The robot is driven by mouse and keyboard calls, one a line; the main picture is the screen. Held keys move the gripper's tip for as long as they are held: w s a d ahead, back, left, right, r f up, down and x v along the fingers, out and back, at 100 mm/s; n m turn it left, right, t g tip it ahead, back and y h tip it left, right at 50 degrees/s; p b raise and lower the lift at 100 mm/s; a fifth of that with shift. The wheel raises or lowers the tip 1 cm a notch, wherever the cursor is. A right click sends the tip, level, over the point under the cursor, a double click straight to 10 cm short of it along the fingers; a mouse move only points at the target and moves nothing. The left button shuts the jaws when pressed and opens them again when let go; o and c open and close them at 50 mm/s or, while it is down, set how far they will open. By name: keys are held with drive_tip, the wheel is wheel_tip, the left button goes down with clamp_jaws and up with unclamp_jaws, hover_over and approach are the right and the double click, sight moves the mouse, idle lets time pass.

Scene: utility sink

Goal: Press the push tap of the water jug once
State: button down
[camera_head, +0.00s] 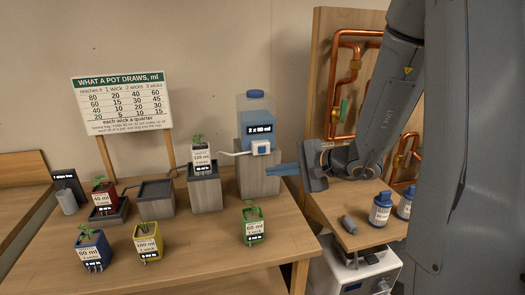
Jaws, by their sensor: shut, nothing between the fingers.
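The water jug (256,108) is clear and blue with a blue cap and a dark label reading "2 x 60 ml". It stands upright on a grey wooden block (257,182) at the back of the table. My gripper (269,171) is shut and empty, reaching in from the right. Its blue fingers point left, just below the tap and in front of the block's upper right; contact cannot be told.
Red (104,198), blue (92,252), yellow (148,243) and green (252,223) pots stand on the table. A sign (122,101) on two posts stands behind. Blue bottles (380,210) sit on the right bench near copper pipes (345,75). The table's front middle is clear.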

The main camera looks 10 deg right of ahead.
drive_tip(key=shift+w+d+r, duration=0.2)
drive_tip(key=shift+w+d, duration=0.1)
drive_tip(key=shift+d, duration=0.05)
drive_tip(key=shift+w, duration=0.1)
approach(262, 150)
drive_tip(key=w+a+f, duration=0.2)
drive_tip(key=a+f, duration=0.1)
drive_tip(key=a, duration=0.2)
drive_tip(key=shift+f, duration=0.35)
drive_tip(key=shift+w+b, duration=0.2)
drive_tip(key=shift+b, duration=0.15)
idle(1.5)
drive_tip(key=shift+w, duration=0.2)
